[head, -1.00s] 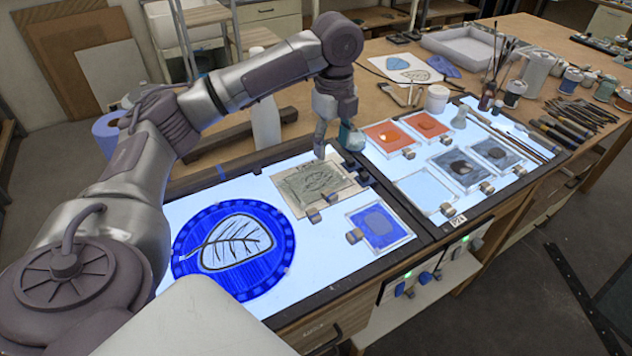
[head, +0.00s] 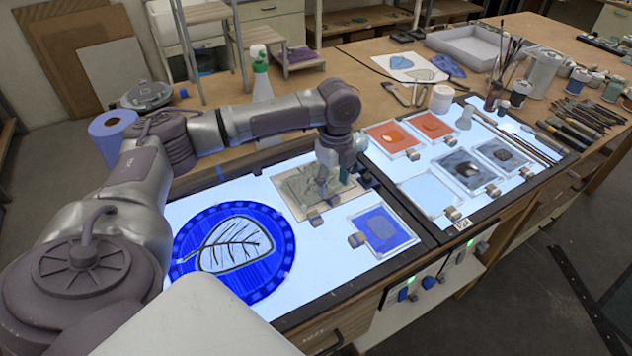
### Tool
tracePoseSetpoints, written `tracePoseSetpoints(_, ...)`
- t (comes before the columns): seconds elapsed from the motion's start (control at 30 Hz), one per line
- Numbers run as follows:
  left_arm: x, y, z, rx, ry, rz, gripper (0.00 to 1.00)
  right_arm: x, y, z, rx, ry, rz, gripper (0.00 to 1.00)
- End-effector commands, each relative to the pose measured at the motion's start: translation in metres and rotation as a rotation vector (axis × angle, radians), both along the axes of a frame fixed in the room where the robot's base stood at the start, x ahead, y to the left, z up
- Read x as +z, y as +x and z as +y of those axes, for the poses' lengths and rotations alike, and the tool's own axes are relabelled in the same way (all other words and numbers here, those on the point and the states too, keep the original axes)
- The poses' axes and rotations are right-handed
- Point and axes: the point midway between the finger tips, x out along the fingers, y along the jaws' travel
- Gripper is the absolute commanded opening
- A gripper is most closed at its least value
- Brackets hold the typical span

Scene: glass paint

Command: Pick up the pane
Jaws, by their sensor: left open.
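A round blue pane (head: 182,250) with a pale leaf drawn in dark lines lies on the left light table. A grey-green rectangular pane (head: 290,192) lies behind and to the right of it, with small clips at its front edge. A small square pane with a blue centre (head: 381,228) lies at the front right. My left gripper (head: 332,183) is open and points down over the right part of the grey-green pane, hiding some of it. Whether the fingers touch the pane is unclear. My right gripper is not in view.
The right light table holds orange panes (head: 391,138), grey panes (head: 465,170) and a clear pane (head: 427,193). A spray bottle (head: 262,88), a blue paper roll (head: 113,135) and a white jar (head: 440,99) stand behind. Brushes and tools lie at right.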

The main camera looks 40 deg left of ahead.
Motion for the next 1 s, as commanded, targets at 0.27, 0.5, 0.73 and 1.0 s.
tracePoseSetpoints(0.27,-0.035,-0.001,-0.003,-0.001,0.000,0.001,0.56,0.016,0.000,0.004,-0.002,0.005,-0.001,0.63)
tracePoseSetpoints(0.5,-0.039,-0.001,-0.003,-0.001,0.001,0.000,0.56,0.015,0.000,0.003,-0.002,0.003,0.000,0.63)
tracePoseSetpoints(0.73,-0.039,-0.001,-0.003,-0.001,0.000,0.000,0.23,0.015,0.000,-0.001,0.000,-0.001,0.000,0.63)
tracePoseSetpoints(1.0,-0.038,0.000,-0.003,-0.001,0.001,0.000,0.00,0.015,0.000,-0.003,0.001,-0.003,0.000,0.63)
